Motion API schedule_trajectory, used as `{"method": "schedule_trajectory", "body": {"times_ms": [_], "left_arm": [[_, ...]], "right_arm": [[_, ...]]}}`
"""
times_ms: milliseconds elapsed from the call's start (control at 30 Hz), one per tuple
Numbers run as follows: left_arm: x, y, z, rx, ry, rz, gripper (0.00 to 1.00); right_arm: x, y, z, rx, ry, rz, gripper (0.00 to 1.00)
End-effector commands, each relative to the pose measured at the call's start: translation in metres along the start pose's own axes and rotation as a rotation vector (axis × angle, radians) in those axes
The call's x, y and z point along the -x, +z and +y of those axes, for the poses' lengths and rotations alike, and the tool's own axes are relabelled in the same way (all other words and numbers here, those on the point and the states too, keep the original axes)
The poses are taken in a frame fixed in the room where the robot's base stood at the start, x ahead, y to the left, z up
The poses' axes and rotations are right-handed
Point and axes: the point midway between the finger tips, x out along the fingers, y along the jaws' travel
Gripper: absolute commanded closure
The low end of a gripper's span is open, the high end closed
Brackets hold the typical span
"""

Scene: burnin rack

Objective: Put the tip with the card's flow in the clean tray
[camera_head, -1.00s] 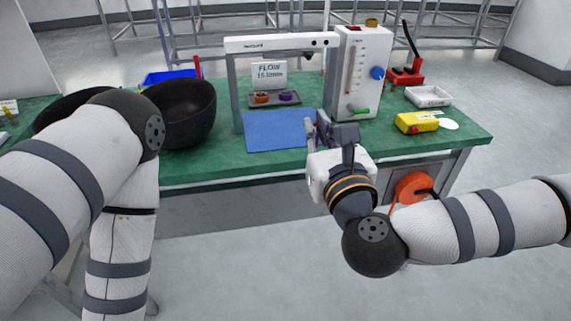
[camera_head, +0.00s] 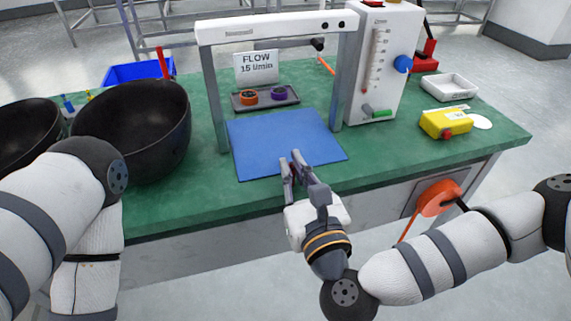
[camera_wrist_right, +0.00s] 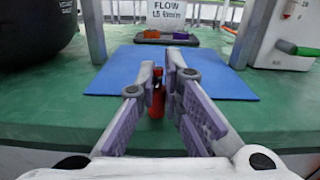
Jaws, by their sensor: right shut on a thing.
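My right gripper (camera_head: 297,165) is shut on a small red piece (camera_wrist_right: 157,101), above the front part of the blue mat (camera_head: 255,148). The fingers hide part of the piece, and I cannot read any marking on it. A white tray (camera_head: 446,89), empty as far as I see, stands at the right. My left gripper is out of view.
A white gantry (camera_head: 270,27) with a black nozzle (camera_head: 318,44) spans the mat. A flow meter box (camera_head: 383,75) stands to its right. A yellow device (camera_head: 440,123) lies near the right edge. A large black bowl (camera_head: 140,130) and a blue bin (camera_head: 125,74) are at the left.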

Motion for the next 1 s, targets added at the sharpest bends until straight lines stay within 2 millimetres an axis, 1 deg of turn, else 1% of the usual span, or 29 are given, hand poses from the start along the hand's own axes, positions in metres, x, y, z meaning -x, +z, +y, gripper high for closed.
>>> {"method": "schedule_trajectory", "body": {"times_ms": [33,100,200,333,367,400,433,700,800,867,967,1000], "left_arm": [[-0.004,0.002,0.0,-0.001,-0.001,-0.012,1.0],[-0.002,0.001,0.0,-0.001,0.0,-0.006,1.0],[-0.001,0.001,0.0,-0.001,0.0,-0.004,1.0],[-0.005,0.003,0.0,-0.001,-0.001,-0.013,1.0],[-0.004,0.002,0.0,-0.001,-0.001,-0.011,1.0],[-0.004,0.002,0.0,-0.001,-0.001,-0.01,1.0],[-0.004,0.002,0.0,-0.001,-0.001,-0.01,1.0],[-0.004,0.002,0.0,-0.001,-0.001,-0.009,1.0],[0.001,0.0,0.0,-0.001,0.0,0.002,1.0],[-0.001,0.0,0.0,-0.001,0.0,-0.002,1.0],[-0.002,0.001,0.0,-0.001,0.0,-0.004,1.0],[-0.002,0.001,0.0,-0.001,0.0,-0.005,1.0]], "right_arm": [[0.001,-0.007,0.0,-0.002,0.0,0.006,1.0],[0.0,-0.003,0.0,-0.001,0.0,0.001,1.0],[0.0,-0.002,0.0,0.0,0.0,0.0,1.0],[0.001,-0.007,0.0,-0.002,0.0,0.003,1.0],[0.0,-0.006,0.0,-0.001,0.0,0.001,0.85],[0.0,-0.005,0.0,-0.001,0.0,0.001,0.76],[0.0,-0.005,0.0,-0.001,0.0,0.001,0.72],[0.0,-0.004,0.0,-0.001,0.0,0.0,0.72],[0.001,0.002,0.0,0.001,0.001,-0.004,0.72],[0.009,-0.002,0.001,-0.001,0.003,0.001,0.72],[0.029,-0.003,0.001,-0.003,0.003,0.004,0.72],[0.038,-0.003,0.001,-0.004,0.003,0.003,0.72]]}}
